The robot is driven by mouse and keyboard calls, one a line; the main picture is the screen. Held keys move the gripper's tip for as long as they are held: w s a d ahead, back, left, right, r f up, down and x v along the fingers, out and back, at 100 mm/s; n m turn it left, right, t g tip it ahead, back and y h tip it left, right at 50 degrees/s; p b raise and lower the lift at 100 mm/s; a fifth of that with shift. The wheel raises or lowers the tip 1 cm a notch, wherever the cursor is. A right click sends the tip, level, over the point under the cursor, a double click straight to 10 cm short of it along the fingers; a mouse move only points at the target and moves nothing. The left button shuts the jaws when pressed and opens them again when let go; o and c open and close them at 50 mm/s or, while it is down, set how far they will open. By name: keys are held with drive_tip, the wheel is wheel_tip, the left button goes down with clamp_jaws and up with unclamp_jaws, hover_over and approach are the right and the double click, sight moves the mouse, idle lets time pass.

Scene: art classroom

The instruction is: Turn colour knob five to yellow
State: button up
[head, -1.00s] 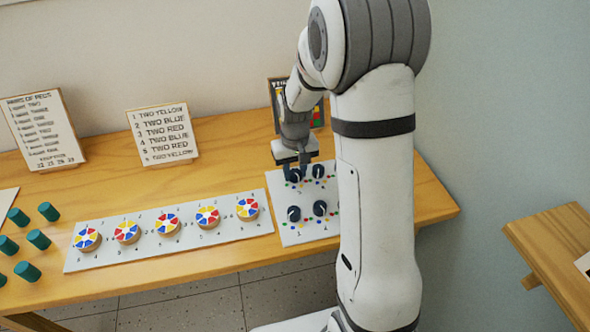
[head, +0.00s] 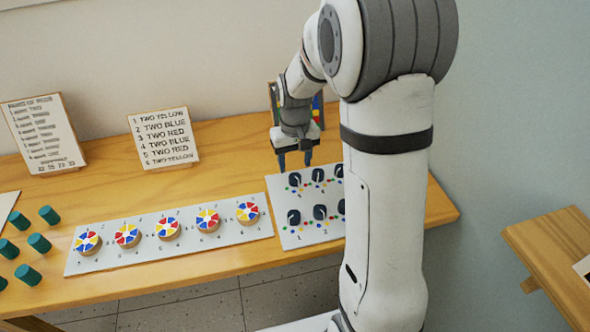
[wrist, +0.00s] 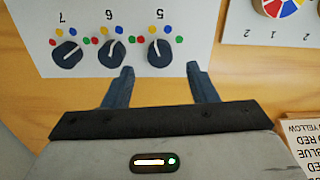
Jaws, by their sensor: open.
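Colour knob five (head: 294,180) is a dark round knob with a white pointer line, at the back left of the white knob panel (head: 270,187). Knob five shows in the wrist view (wrist: 160,54) under an upside-down 5, with small coloured dots around it. Its pointer line runs toward the top of that view; I cannot tell exactly which dot it meets. My gripper (head: 295,163) is open and empty behind the panel, apart from the knob. In the wrist view its fingertips (wrist: 160,69) lie either side of the knob's near edge.
More knobs, including six (wrist: 111,53) and seven (wrist: 67,54), share the panel. A strip with colour wheels (head: 247,212) lies to the left. A sign (head: 164,137) lists two yellow, two blue and two red. Another small stand is partly hidden behind my gripper.

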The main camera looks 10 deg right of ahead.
drive_tip(key=shift+r, duration=1.35)
drive_tip(key=shift+r, duration=0.1)
drive_tip(key=s+r+t+p, duration=0.1)
drive_tip(key=s+r, duration=0.3)
drive_tip(key=s, duration=0.3)
drive_tip(key=s+r+p, duration=0.2)
drive_tip(key=s+r, duration=0.2)
drive_tip(key=s, duration=0.3)
drive_tip(key=s+r+m+t+p, duration=0.1)
drive_tip(key=s+r, duration=0.3)
drive_tip(key=s, duration=0.3)
drive_tip(key=shift+t, duration=0.3)
drive_tip(key=shift+s, duration=0.1)
drive_tip(key=shift+c, duration=0.4)
